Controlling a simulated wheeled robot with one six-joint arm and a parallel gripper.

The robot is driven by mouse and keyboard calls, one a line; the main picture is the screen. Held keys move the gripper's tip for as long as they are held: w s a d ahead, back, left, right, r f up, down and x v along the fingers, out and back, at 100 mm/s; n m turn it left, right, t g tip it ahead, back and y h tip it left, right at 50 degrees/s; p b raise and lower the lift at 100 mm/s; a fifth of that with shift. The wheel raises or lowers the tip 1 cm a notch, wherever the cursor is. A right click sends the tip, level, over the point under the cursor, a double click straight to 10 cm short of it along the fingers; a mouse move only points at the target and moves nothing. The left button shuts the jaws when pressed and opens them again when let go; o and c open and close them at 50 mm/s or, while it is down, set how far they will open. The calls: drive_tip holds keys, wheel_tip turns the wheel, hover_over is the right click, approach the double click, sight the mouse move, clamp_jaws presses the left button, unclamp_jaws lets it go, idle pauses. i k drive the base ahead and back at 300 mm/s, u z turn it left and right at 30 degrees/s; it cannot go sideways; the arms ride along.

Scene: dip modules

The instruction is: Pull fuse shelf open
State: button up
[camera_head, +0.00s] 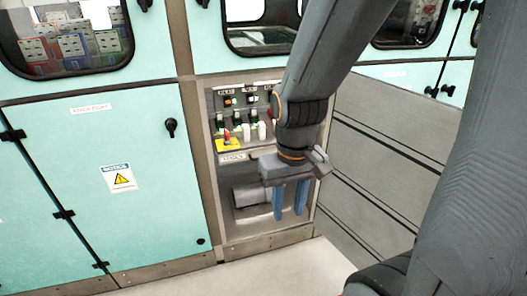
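A grey control panel (214,111) is set between the teal cabinets at the centre. Its upper part has rows of switches, green and white parts, and a yellow piece (228,144) with red on it. A labelled strip (233,157) runs below them; its lettering is too small to read surely. Below is a recess with a grey block (250,195). I cannot tell for sure which part is the fuse shelf. My gripper (290,211) hangs in front of the panel's lower right, its blue fingers pointing down, apart and empty. My arm hides the panel's upper right.
A teal cabinet door (95,180) with a notice sticker and black handle (171,127) is shut at left. Grey ribbed panels (375,165) stand at right. Windows line the top. The pale floor (270,275) in front is clear.

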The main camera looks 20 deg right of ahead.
sight(234, 150)
drive_tip(key=z, duration=0.05)
drive_tip(key=k, duration=1.15)
drive_tip(key=u, duration=0.65)
drive_tip(key=i, duration=1.4)
drive_tip(key=z, duration=0.65)
